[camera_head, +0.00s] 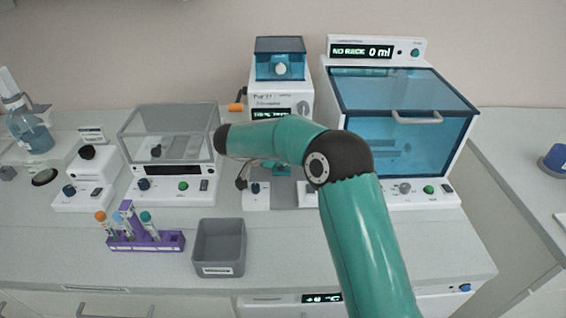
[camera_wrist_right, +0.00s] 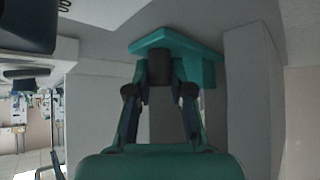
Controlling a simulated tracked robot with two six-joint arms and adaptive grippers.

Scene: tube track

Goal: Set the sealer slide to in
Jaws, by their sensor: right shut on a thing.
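The white sealer (camera_head: 265,98) stands at the middle back of the bench, with a blue-tinted window on top, a small lit display and an orange handle on its left. My right arm crosses in front of it and hides its lower part. In the right wrist view a teal plate (camera_wrist_right: 190,46), which looks like the slide, has a dark knob on it. My right gripper (camera_wrist_right: 160,80) is shut on this knob from either side. In the head view the arm mostly hides the slide, so its position along its travel cannot be told. My left gripper is not in view.
A large blue-windowed machine (camera_head: 404,118) reading "NO RACK 0 ml" stands close on the right. A grey-lidded device (camera_head: 170,135) is on the left. A purple tube rack (camera_head: 146,241) and a grey bin (camera_head: 219,246) stand in front. The front right bench top is clear beside my arm.

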